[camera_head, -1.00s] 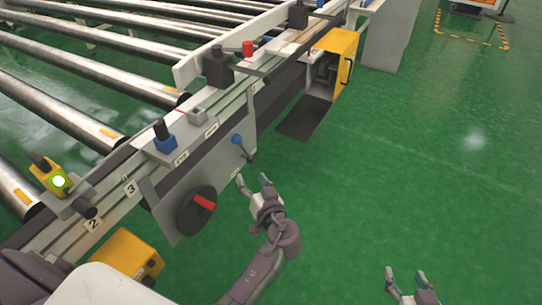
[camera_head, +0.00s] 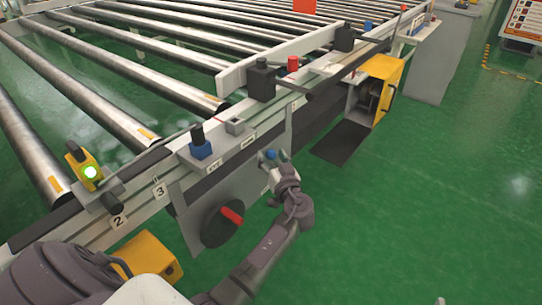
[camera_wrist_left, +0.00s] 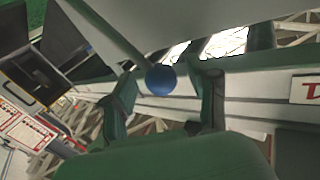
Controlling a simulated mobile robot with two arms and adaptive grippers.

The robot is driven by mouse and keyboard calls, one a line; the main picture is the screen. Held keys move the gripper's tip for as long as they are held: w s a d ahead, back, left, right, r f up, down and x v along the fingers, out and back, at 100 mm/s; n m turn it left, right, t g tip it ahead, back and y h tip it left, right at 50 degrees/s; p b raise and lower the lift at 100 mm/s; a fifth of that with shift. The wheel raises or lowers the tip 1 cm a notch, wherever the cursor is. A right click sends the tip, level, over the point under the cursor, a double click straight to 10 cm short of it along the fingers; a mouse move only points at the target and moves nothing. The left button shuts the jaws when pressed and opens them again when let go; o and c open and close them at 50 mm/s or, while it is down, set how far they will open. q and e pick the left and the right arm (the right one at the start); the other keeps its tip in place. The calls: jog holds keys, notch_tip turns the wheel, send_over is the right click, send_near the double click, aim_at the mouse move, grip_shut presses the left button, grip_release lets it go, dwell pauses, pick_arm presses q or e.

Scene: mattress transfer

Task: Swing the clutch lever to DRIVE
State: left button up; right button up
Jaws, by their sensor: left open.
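The clutch lever's blue ball knob (camera_head: 270,155) is at the front face of the conveyor side rail, right of the handwheel. My left gripper (camera_head: 274,161) is at the knob, its arm coming up from the bottom. In the left wrist view, the knob (camera_wrist_left: 161,80) sits between the two spread fingers of my left gripper (camera_wrist_left: 166,78), with gaps at both sides. The lever's thin rod runs from the knob toward the upper left there. A white label with a partly cut-off red letter (camera_wrist_left: 309,90) shows at the right edge.
A dark handwheel with a red handle (camera_head: 231,215) is left of my left gripper. A yellow box (camera_head: 378,86) is fixed farther along the rail. Metal rollers (camera_head: 112,119) lie behind the rail.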

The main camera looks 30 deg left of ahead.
pick_arm(q)
jog(key=shift+w+a, duration=0.3)
jog(key=shift+a, duration=0.2)
grip_shut()
